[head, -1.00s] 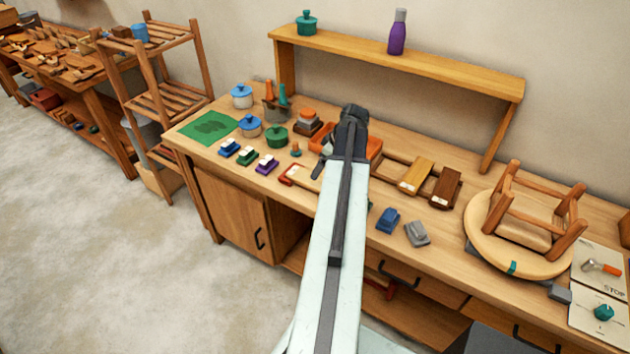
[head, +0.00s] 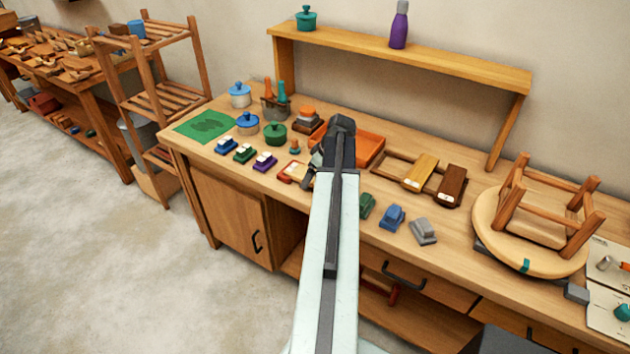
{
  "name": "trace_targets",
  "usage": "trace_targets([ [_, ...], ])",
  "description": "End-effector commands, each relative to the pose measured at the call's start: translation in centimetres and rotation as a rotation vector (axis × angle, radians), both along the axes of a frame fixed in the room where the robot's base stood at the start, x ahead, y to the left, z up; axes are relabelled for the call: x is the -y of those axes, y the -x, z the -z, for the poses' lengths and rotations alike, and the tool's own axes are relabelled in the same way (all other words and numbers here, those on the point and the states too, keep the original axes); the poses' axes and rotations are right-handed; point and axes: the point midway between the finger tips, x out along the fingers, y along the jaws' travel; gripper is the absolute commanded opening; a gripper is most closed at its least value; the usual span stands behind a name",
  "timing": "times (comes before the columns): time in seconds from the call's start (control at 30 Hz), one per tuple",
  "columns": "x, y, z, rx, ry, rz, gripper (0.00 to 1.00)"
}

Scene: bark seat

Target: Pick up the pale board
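A pale yellow-wood board (head: 421,172) with a small white label at its near end lies on a low wooden rack on the bench, right of my arm. A dark brown board (head: 452,185) lies beside it on the right. My gripper (head: 313,170) is over the bench, left of the pale board and apart from it, near a small red-edged block with a pale top (head: 294,172). My own arm hides most of the gripper, so I cannot see whether its fingers are open or shut.
An orange tray (head: 368,149) sits behind my gripper. Green (head: 366,206), blue (head: 392,217) and grey (head: 423,231) blocks lie in front of the rack. An upturned stool (head: 530,235) stands at right. A raised shelf (head: 440,68) runs along the back.

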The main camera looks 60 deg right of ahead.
Motion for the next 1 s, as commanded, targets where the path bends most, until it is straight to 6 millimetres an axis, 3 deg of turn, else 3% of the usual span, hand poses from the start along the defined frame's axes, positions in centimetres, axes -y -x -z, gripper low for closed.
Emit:
trace_targets([
  [0.03, 0.0, 0.0, -0.1, 0.0, 0.0, 0.0, 0.84],
  [0.2, 0.0, 0.0, -0.1, 0.0, 0.0, 0.0, 0.36],
  [0.3, 0.0, 0.0, -0.1, 0.0, 0.0, 0.0, 0.14],
  [0.53, 0.0, 0.0, -0.2, 0.0, 0.0, 0.0, 0.14],
  [0.67, 0.0, 0.0, -1.3, 0.0, 0.0, 0.0, 0.14],
  [1.0, 0.0, 0.0, -8.0, 0.0, 0.0, 0.0, 0.14],
])
